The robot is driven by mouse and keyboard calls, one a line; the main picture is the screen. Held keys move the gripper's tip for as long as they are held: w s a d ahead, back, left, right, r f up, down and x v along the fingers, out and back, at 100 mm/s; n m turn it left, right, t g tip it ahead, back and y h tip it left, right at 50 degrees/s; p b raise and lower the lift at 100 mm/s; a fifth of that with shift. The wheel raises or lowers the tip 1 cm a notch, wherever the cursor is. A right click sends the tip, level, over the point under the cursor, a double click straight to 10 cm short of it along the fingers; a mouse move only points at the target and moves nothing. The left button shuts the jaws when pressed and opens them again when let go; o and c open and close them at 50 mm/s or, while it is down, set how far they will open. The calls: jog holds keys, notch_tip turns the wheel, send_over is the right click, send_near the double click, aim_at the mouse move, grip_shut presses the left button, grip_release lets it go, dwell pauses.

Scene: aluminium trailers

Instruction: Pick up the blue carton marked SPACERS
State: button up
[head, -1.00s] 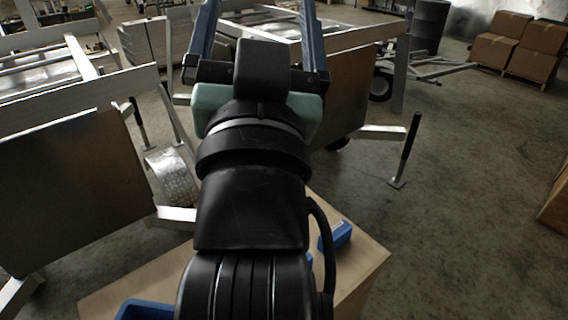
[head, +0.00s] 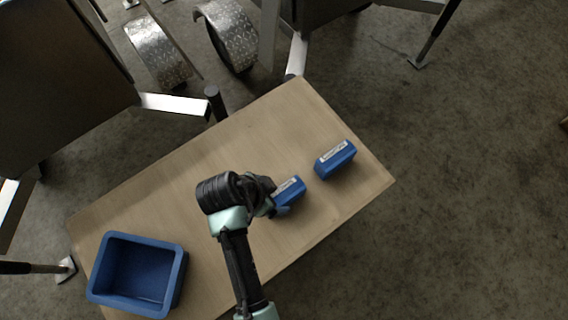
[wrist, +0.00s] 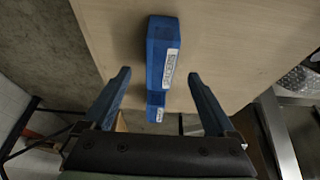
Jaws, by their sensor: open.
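Two blue cartons with white labels lie on the wooden table. One carton (head: 289,191) is beside my gripper (head: 277,205) and partly hidden by it; the other carton (head: 335,158) is further right. The label print is too small to read, so I cannot tell which is marked SPACERS. In the wrist view, my gripper (wrist: 158,76) is open and empty, its two blue fingers apart. A larger-looking blue carton (wrist: 158,38) shows ahead of the fingers, its label on the right side. A smaller blue labelled piece (wrist: 155,106) shows between the fingers.
An open, empty-looking blue bin (head: 138,272) stands at the left end of the wooden table (head: 240,145). Trailer parts and metal wheel guards (head: 228,35) stand behind the table. A dark post (head: 214,102) rises by its far edge. Floor at the right is clear.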

aim_at(281, 194)
jog(key=x, duration=0.7)
jog(key=shift+w+d+f, duration=0.1)
jog(key=shift+d+f, duration=0.05)
jog(key=shift+f, duration=0.2)
jog(key=shift+f, duration=0.25)
jog(key=shift+c, duration=0.2)
grip_shut()
dwell(0.5)
